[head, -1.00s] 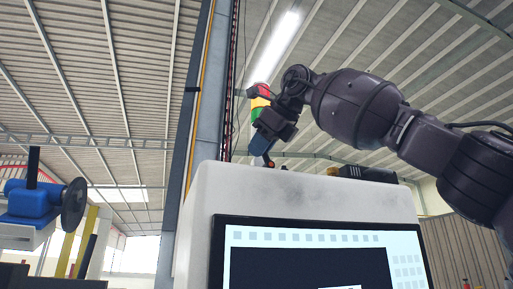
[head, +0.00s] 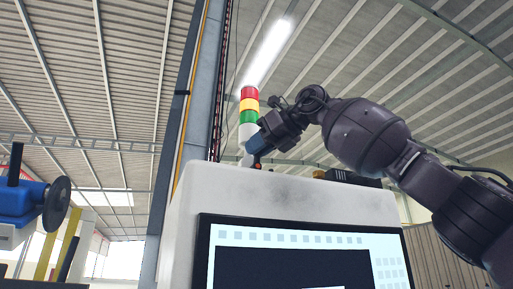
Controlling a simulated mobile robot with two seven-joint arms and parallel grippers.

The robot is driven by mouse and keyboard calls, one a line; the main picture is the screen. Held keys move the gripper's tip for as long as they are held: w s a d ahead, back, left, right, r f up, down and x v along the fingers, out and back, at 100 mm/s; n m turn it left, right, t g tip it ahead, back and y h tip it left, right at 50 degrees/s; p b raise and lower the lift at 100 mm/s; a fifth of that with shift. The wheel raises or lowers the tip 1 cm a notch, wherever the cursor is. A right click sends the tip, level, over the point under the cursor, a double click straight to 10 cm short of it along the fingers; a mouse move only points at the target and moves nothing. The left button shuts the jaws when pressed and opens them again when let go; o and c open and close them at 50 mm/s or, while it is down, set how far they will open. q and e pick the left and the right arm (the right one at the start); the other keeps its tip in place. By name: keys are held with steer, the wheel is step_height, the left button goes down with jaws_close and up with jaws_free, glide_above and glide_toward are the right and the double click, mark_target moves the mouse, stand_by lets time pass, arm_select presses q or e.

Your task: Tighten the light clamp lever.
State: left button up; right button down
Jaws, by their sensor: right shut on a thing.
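The signal light (head: 249,106), stacked red, yellow and green over a white lower part, stands upright behind the top of the white cabinet (head: 290,193). My right gripper (head: 256,153) reaches in from the right and points down at the cabinet's top edge, in front of the light's lower part. It is shut on a small orange-red piece (head: 257,165), which looks like the clamp lever. The gripper hides most of it, so its angle and the clamp cannot be made out. My left gripper is not in view.
A screen (head: 300,238) fills the cabinet's front. A dark block (head: 352,178) and a small orange part (head: 319,174) sit on top at the right. A grey column (head: 190,110) rises behind at left. A blue machine with a dark disc (head: 56,203) stands far left.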

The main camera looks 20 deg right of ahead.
steer(key=shift+r, duration=0.1)
steer(key=c, duration=1.1)
jaws_free()
steer(key=v, duration=1.1)
